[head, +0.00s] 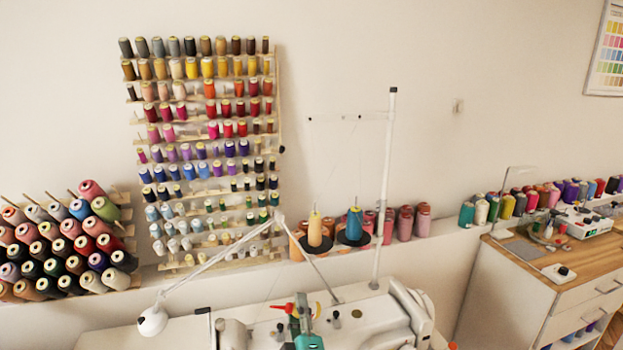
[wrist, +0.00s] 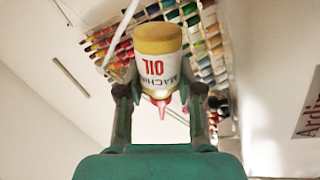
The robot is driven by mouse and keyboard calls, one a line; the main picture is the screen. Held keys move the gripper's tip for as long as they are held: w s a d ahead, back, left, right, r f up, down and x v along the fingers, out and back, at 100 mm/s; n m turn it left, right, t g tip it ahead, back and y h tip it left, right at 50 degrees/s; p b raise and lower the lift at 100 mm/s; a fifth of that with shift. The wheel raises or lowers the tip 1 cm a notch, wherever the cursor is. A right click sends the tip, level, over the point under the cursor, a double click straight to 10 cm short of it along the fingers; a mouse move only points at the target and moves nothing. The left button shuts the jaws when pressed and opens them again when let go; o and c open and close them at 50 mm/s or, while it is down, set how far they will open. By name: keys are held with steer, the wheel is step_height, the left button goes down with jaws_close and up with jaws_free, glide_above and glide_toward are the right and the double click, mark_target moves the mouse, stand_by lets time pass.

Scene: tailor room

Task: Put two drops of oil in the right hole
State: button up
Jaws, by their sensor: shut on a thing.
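My gripper (wrist: 160,92) is shut on the oil bottle (wrist: 157,42), a white-labelled bottle with a yellow end and a red nozzle. Its label reads upside down in the wrist view, with the nozzle toward the palm side of the picture. In the head view my gripper (head: 303,326) is at the bottom centre, over the white sewing machine (head: 372,314). A red tip (head: 283,307), likely the nozzle, points left there; most of the bottle is hard to make out. I cannot pick out the right hole, and no oil drop shows.
A white lamp (head: 153,321) on a jointed arm stands left of my gripper. A tall thread stand (head: 386,190) with yellow and blue spools rises behind the machine. A thread rack (head: 205,150) covers the wall. A wooden-topped cabinet (head: 560,262) stands at right.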

steer(key=shift+w+d+f+n+y, duration=0.1)
steer(key=shift+f+n+y, duration=0.15)
steer(key=shift+n, duration=0.5)
steer(key=shift+s+d+f+n+y, duration=0.1)
steer(key=shift+f+n+y, duration=0.15)
steer(key=shift+n, duration=0.45)
steer(key=shift+w+d+f+n+y, duration=0.1)
steer(key=shift+f+n+y, duration=0.15)
steer(key=shift+n, duration=0.5)
steer(key=shift+r+n, duration=0.15)
steer(key=shift+n, duration=0.25)
steer(key=shift+n, duration=0.3)
